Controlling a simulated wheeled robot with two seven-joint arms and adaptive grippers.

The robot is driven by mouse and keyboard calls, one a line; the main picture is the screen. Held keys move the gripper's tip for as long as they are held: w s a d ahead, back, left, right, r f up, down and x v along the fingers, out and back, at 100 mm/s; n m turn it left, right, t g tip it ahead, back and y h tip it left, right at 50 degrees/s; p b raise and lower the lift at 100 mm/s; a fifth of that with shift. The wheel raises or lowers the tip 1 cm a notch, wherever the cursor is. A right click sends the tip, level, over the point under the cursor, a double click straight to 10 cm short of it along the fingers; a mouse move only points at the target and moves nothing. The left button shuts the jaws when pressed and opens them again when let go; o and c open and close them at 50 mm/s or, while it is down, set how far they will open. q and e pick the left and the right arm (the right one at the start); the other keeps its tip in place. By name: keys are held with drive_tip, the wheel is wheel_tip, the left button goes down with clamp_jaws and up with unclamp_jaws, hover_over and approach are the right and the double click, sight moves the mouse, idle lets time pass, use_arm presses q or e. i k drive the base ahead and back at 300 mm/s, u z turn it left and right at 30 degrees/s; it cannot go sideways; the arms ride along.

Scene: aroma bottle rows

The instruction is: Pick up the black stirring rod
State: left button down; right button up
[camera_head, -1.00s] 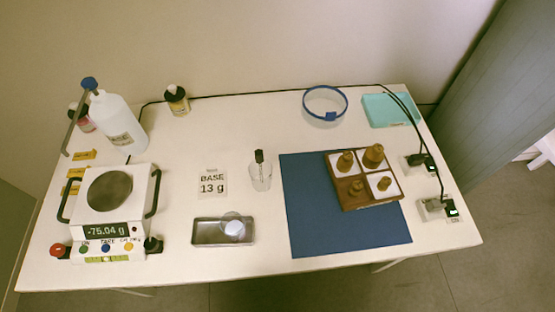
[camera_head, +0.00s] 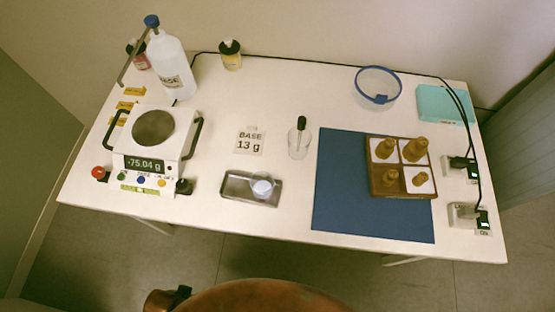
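A slim clear glass vessel (camera_head: 299,145) stands on the white table left of the blue mat.
Black cables run at the right.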

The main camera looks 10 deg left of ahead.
sight(302, 120)
drive_tip(key=z, duration=0.55)
drive_tip(key=k, duration=1.25)
drive_tip(key=u, duration=0.3)
drive_tip(key=i, duration=0.8)
drive_tip(key=u, duration=0.4)
drive_tip(key=k, duration=0.4)
drive_tip(key=z, duration=0.9)
drive_tip(key=i, duration=0.45)
drive_tip(key=u, duration=1.25)
